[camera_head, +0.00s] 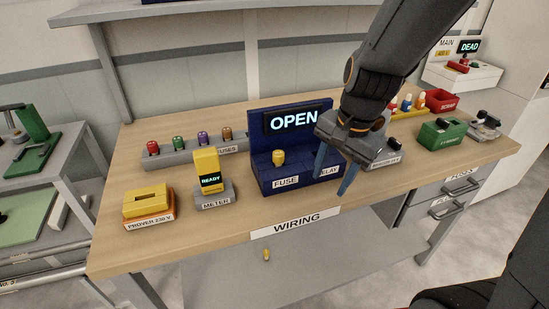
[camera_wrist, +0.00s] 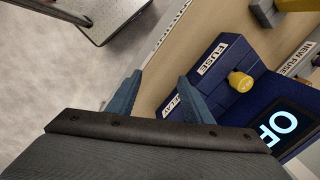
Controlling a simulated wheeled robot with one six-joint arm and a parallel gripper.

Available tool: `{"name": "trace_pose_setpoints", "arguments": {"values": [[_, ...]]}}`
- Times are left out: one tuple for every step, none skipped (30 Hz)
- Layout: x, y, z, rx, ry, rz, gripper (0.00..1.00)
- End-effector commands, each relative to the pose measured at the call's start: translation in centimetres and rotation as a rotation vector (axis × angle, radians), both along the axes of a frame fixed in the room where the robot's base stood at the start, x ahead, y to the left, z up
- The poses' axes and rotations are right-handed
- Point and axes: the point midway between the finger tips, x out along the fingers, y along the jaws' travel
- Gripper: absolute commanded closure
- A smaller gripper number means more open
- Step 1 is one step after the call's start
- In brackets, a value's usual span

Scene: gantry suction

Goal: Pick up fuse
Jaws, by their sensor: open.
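A yellow fuse (camera_head: 278,157) stands upright on the blue panel block (camera_head: 268,181), behind the label FUSE. The block's upright screen reads OPEN. The yellow fuse also shows in the wrist view (camera_wrist: 241,82), to the right of the fingers. My gripper (camera_head: 334,175) is open and empty, with its blue fingers pointing down in front of the block's right part, partly hiding the RELAY label. In the wrist view the fingers (camera_wrist: 160,82) are apart with only bench edge and panel beyond them. A rack (camera_head: 190,153) labelled FUSES holds several coloured fuses at the back left.
A yellow meter (camera_head: 207,172) reading READY and a yellow prover (camera_head: 149,206) stand left of the block. A green box (camera_head: 441,137) and a red bin (camera_head: 441,101) are at the right. A small yellow piece (camera_head: 266,255) shows below the bench front. The front bench strip is clear.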

Motion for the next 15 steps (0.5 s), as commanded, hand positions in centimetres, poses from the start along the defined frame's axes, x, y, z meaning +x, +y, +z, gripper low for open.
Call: {"name": "trace_pose_setpoints", "arguments": {"values": [[1.1,0.9,1.1,0.041,0.009,-0.139,0.54],[1.7,1.5,1.7,0.068,0.018,-0.229,0.54],[2.5,2.2,2.4,0.104,0.031,-0.348,0.54],[3.1,2.7,2.9,0.131,0.042,-0.435,0.54],[3.7,3.2,3.4,0.158,0.055,-0.520,0.54],[4.4,3.9,4.0,0.193,0.074,-0.629,0.54],[4.9,4.4,4.5,0.218,0.087,-0.705,0.54],[5.4,4.8,5.0,0.242,0.101,-0.779,0.54],[6.0,5.4,5.6,0.272,0.120,-0.868,0.54],[6.5,5.8,6.0,0.291,0.134,-0.927,0.54],[6.8,6.2,6.3,0.310,0.150,-0.983,0.54],[7.3,6.6,6.8,0.332,0.167,-1.047,0.54],[7.5,6.9,7.0,0.346,0.178,-1.088,0.54],[7.8,7.1,7.3,0.358,0.188,-1.124,0.54],[8.1,7.4,7.5,0.372,0.200,-1.165,0.54]]}}
